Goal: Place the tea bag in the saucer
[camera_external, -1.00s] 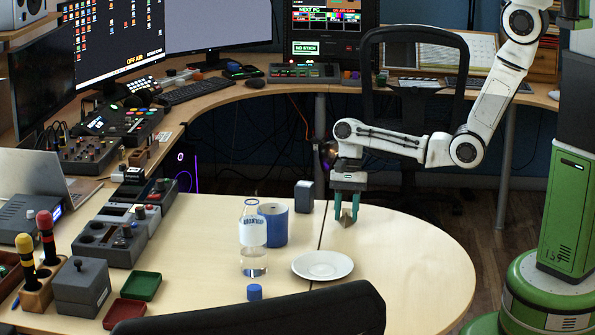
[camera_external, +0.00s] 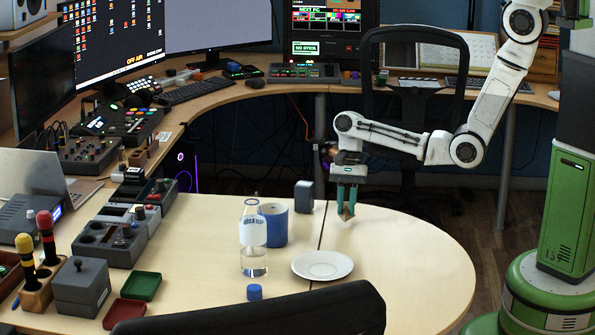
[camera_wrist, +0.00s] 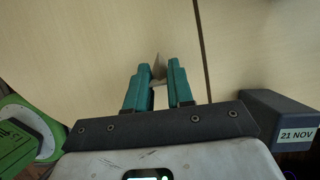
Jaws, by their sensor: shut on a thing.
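The tea bag (camera_external: 347,219) is a small pale thing at the tips of my gripper (camera_external: 346,207), over the wooden table behind the saucer. The teal fingers are shut on it. In the wrist view the tea bag (camera_wrist: 159,68) shows between the fingertips of my gripper (camera_wrist: 158,75), partly hidden by them. The tea bag looks close to the tabletop; I cannot tell if it touches. The white saucer (camera_external: 340,271) lies empty on the table, in front of and a little left of my gripper. It is not in the wrist view.
A clear bottle (camera_external: 253,258) and a blue mug (camera_external: 275,225) stand left of the saucer, with a blue cap (camera_external: 254,292) in front. A dark grey box (camera_external: 304,196) stands left of my gripper. A black chair back (camera_external: 260,315) is at the front. The table's right side is clear.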

